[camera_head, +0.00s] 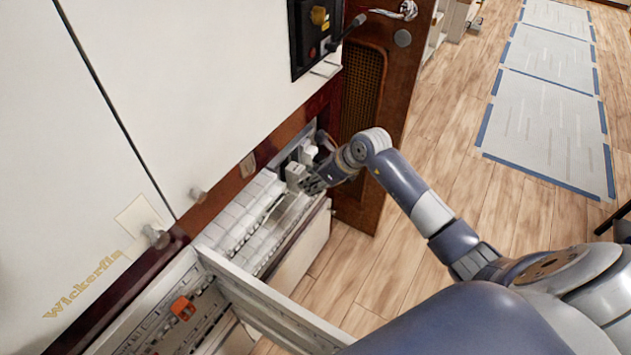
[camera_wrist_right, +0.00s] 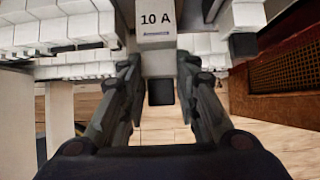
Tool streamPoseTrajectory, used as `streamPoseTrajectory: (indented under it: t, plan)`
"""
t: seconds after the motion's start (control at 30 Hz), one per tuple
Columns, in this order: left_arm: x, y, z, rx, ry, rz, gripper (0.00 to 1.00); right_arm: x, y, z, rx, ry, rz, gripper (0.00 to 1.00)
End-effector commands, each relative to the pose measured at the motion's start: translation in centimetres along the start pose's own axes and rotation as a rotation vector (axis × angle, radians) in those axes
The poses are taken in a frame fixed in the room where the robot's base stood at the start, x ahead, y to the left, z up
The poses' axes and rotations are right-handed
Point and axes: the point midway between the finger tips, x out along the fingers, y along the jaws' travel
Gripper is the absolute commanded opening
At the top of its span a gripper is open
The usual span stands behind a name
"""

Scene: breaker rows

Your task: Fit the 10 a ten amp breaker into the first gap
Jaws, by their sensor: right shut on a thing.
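My right gripper (camera_head: 312,183) is at the far end of the open breaker compartment in the head view. In the right wrist view its two fingers (camera_wrist_right: 160,100) are closed on the sides of a white breaker (camera_wrist_right: 157,62) labelled "10 A". The label faces the wrist camera, and a black square part shows at the breaker's lower end. In the head view the fingers and arm partly hide this spot. Rows of white breakers (camera_head: 235,217) fill the compartment; they show in the wrist view too (camera_wrist_right: 60,30). I cannot tell whether the held breaker touches the row. My left gripper is not in view.
A pale panel (camera_head: 265,305) with an orange part (camera_head: 183,308) beside it stands in front, at lower left. White cabinet doors (camera_head: 100,120) rise above the rows. A brown door with mesh (camera_head: 362,95) stands open behind my gripper.

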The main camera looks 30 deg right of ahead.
Motion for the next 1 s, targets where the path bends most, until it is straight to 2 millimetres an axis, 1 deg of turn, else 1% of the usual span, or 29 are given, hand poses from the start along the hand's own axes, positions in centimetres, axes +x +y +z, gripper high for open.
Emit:
streamPoseTrajectory:
  t: [0.73, 1.0]
  plan:
    - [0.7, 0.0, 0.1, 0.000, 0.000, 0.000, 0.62, 1.1, 0.0, 1.6, -0.001, -0.002, -0.001, 0.00]
    - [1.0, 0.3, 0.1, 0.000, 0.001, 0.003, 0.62, 1.5, 0.0, 2.1, 0.000, -0.002, -0.001, 0.00]
